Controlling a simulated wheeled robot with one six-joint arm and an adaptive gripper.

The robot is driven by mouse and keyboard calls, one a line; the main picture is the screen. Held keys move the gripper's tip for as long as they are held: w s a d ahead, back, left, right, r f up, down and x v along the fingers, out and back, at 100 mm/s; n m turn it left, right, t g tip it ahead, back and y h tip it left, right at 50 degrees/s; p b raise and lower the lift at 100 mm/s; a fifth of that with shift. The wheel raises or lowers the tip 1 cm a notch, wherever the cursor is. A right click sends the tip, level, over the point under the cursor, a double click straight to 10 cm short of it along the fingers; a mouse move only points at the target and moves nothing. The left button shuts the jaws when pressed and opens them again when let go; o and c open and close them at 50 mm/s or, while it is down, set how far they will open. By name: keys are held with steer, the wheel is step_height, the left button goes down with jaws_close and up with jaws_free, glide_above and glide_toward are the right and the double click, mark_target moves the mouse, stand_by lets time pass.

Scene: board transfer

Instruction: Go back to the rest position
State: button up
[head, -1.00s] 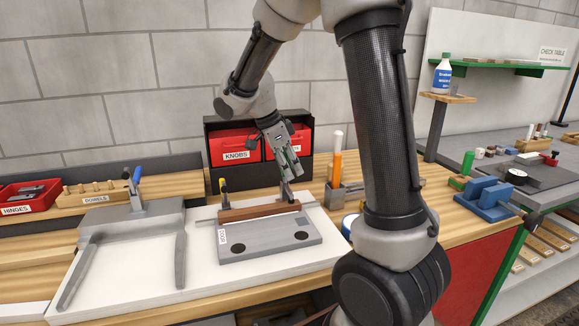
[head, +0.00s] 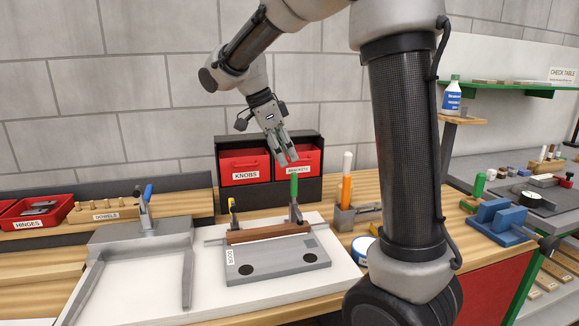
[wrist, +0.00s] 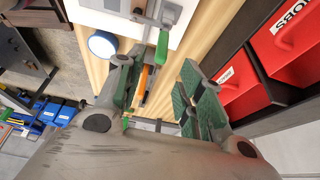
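My gripper (head: 286,155) hangs in the air in front of the red bins, above the white board (head: 335,278). In the wrist view my gripper (wrist: 158,92) has its green-padded fingers apart with nothing between them. Below it in the head view, a toggle clamp with a green handle (head: 294,188) stands at the back right of a brown wooden strip (head: 268,232). The strip lies across the grey door panel (head: 290,262). The green handle also shows in the wrist view (wrist: 162,48), apart from the fingers.
Red knobs bin (head: 245,168) and a second red bin stand behind. A grey fixture (head: 140,238) with a blue-handled clamp is at the left. A holder with an orange-handled tool (head: 346,190) and blue vise (head: 495,220) are at the right. The air above the board is free.

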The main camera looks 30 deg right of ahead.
steer(key=shift+a+r, duration=0.1)
steer(key=shift+r, duration=0.15)
stand_by(0.3)
